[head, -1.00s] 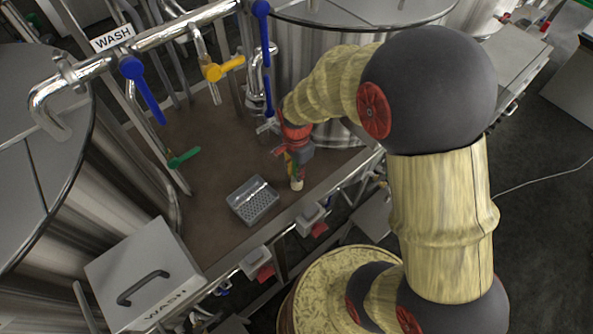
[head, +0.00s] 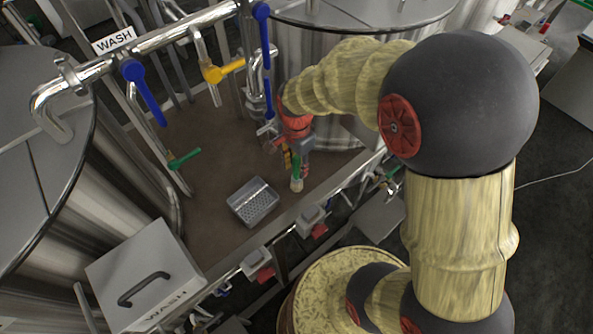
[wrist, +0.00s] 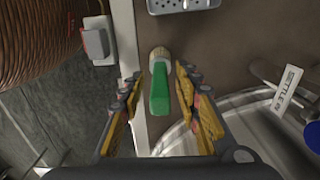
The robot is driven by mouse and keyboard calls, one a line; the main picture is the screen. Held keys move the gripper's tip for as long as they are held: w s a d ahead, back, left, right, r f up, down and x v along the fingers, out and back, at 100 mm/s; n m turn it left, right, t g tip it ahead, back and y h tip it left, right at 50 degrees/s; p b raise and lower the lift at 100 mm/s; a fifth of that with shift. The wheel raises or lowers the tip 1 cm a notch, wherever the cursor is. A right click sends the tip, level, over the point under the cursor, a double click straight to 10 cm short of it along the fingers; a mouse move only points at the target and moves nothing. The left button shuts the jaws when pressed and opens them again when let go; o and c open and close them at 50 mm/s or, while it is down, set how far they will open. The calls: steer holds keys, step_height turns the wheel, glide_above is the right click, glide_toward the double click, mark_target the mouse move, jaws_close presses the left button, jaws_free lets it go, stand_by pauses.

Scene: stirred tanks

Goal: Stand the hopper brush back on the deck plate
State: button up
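The hopper brush (head: 296,174) has a green handle and pale bristles. In the head view it looks roughly upright, bristles down, near the front edge of the brown deck plate (head: 215,150). In the wrist view the green handle (wrist: 159,92) points toward the camera, with the bristles at its far end. My gripper (wrist: 157,80) is open, its yellow-padded fingers either side of the handle with a gap on each side. In the head view my gripper (head: 295,160) is at the handle. Whether the bristles rest fully flat is hard to tell.
A grey perforated tray (head: 252,202) sits left of the brush. Steel tanks (head: 310,90) and pipes with blue, yellow and green valve handles stand behind and left. A metal rail (head: 280,225) with boxes borders the deck's front. Deck left of the tray is clear.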

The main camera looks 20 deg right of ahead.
mark_target(297, 157)
step_height(297, 157, up, 8)
steer(key=shift+f, duration=0.1)
steer(key=s+r+n+t, duration=0.5)
steer(key=s+r+n, duration=0.9)
steer(key=r, duration=0.1)
steer(key=shift+r+t, duration=0.3)
steer(key=shift+r, duration=0.05)
steer(key=shift+f, duration=0.1)
step_height(297, 157, down, 15)
steer(key=b, duration=1.5)
steer(key=shift+f, duration=0.1)
